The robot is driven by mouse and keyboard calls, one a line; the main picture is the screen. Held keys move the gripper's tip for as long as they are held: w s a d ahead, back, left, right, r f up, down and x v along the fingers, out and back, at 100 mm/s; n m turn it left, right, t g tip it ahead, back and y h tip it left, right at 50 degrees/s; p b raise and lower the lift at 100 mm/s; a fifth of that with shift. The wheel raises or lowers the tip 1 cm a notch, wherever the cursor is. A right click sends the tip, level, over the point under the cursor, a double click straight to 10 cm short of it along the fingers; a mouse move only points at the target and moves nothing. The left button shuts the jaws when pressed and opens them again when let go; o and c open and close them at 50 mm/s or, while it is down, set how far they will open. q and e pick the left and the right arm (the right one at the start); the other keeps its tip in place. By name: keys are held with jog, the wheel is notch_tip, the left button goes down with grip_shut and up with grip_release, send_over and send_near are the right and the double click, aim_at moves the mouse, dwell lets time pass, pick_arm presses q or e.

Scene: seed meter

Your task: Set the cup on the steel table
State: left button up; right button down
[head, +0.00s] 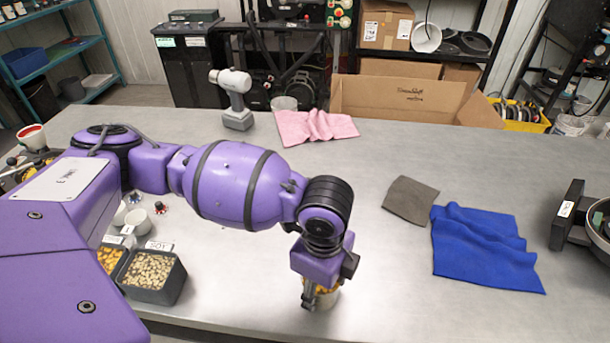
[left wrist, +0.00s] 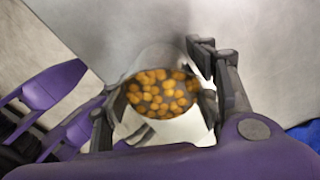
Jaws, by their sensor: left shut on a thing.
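A pale cup (head: 325,301) filled with orange-yellow kernels is held at the end of my left arm, near the front edge of the steel table (head: 390,255). In the left wrist view the cup (left wrist: 155,62) sits between the dark fingers, its round mouth and kernels facing the camera. My left gripper (head: 318,293) is shut on the cup; its fingers (left wrist: 155,105) lie on both sides of it. The cup looks about upright. Whether its base touches the tabletop is hidden. My right gripper is not in view.
Bins of seeds (head: 152,276) and small white cups (head: 137,219) stand at left. A blue cloth (head: 485,249), a grey cloth (head: 410,199) and a dark device (head: 570,216) lie to the right. A pink cloth (head: 315,126) and a drill (head: 235,98) are behind. The middle tabletop is clear.

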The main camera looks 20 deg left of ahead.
pick_arm(q)
jog(key=o, duration=0.9)
jog(key=shift+f, duration=0.1)
jog(key=shift+c, duration=0.2)
jog(key=o, duration=0.5)
jog(key=shift+c, duration=0.2)
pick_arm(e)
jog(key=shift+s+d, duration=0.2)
pick_arm(q)
jog(key=shift+w+r, duration=0.1)
jog(key=shift+r, duration=0.4)
notch_tip(320, 180, up, 11)
jog(key=p, duration=0.1)
jog(key=shift+r, duration=0.2)
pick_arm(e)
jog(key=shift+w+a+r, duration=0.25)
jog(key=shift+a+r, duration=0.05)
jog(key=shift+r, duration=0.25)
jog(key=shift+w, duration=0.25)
pick_arm(q)
jog(key=shift+f, duration=0.1)
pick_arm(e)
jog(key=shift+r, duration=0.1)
